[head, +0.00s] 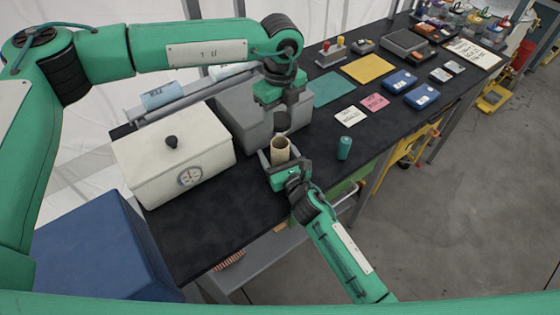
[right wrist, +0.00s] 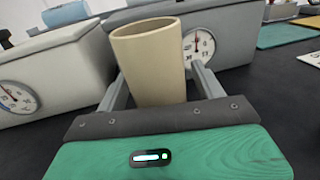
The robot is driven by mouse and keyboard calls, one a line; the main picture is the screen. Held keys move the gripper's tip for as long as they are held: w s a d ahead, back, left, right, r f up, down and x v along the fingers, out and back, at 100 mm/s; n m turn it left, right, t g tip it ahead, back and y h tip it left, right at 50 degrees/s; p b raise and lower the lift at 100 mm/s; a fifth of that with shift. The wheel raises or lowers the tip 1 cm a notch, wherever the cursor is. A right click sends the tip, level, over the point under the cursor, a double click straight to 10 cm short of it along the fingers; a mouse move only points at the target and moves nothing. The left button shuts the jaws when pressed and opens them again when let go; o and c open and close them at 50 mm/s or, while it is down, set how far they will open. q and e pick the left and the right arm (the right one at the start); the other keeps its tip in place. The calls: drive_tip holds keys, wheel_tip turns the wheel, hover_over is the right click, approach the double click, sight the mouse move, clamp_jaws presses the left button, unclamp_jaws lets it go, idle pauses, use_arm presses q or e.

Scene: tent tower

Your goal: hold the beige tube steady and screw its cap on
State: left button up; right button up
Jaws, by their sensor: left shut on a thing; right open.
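The beige tube (head: 280,152) stands upright and open-topped on the dark table; it also shows in the right wrist view (right wrist: 151,70). My right gripper (head: 277,158) is low at the tube, its open fingers on either side of it. In the right wrist view a small gap shows beside the tube on the right. My left gripper (head: 282,116) points down from above and is shut on a dark round piece, which looks like the cap (head: 282,122). The piece is above the tube's mouth and apart from it.
A white box with a dial (head: 175,160) stands left of the tube, and a grey box (head: 238,118) stands close behind. A green can (head: 344,148) stands to the right. Cards (head: 350,117), a yellow mat (head: 367,68) and blue boxes (head: 401,81) lie farther right. The table's front left is clear.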

drive_tip(key=c, duration=1.5)
use_arm(q)
hover_over(280, 137)
drive_tip(key=s, duration=0.2)
drive_tip(key=shift+s+f, duration=0.1)
drive_tip(key=shift+f, duration=2.4)
use_arm(e)
drive_tip(key=shift+o, duration=0.2)
use_arm(q)
drive_tip(key=shift+f, duration=0.85)
drive_tip(key=shift+f, duration=0.6)
use_arm(e)
clamp_jaws()
